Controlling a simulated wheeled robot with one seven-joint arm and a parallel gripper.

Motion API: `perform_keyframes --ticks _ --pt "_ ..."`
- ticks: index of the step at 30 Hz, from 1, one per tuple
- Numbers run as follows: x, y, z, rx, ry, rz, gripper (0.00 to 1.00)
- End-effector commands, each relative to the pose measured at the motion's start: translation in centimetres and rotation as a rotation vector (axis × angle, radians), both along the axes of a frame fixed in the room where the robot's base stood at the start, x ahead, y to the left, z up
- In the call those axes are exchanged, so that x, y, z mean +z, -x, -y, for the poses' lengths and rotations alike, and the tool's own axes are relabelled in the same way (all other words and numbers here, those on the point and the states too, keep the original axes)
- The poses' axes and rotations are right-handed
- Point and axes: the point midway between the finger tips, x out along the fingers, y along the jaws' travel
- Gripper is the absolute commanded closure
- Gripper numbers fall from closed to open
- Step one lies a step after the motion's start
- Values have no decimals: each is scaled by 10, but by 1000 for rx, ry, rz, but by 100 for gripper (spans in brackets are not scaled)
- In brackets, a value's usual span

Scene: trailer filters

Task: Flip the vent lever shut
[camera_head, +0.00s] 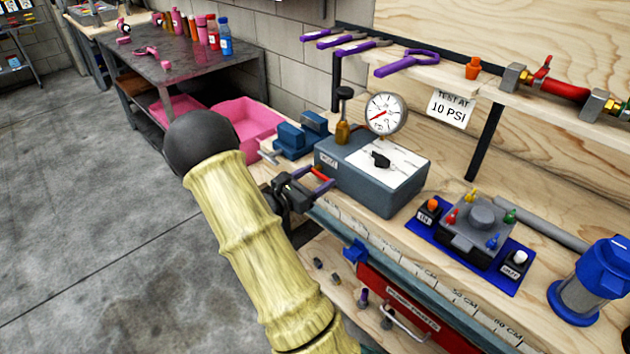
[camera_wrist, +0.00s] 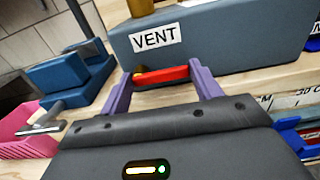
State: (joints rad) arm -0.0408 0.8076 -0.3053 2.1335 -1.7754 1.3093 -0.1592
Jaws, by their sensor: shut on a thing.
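The red vent lever (camera_wrist: 160,76) lies across the gap between my gripper's two purple fingers, just below the white VENT label (camera_wrist: 154,38) on the grey-blue test box (camera_wrist: 230,38). My gripper (camera_wrist: 162,70) is shut on the lever, a finger at each end of it. In the head view my gripper (camera_head: 318,184) is at the left front side of the test box (camera_head: 390,195), with a bit of the red lever (camera_head: 321,174) between its fingers. The lever's pivot is hidden.
A round gauge (camera_head: 386,113) and a brown-based plunger (camera_head: 343,130) stand on the box. A blue vise (camera_head: 296,138) and pink bin (camera_head: 245,122) are to the left. A blue valve tray (camera_head: 440,238) is to the right. A ruler (camera_head: 390,262) runs along the bench's front edge.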

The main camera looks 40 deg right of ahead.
Motion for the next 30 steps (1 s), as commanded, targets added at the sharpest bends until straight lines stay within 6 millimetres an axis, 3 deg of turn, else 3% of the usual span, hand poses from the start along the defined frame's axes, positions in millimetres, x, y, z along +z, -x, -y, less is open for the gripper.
perform_keyframes --ticks 8,9,12,23,30 --pt "-1 0 -1 1 -5 8 59" --pt "-1 0 -1 1 -5 8 29" --pt "-1 0 -1 1 -4 7 15" --pt "0 0 -5 2 -3 6 15" --pt "0 2 -38 6 -3 5 15"
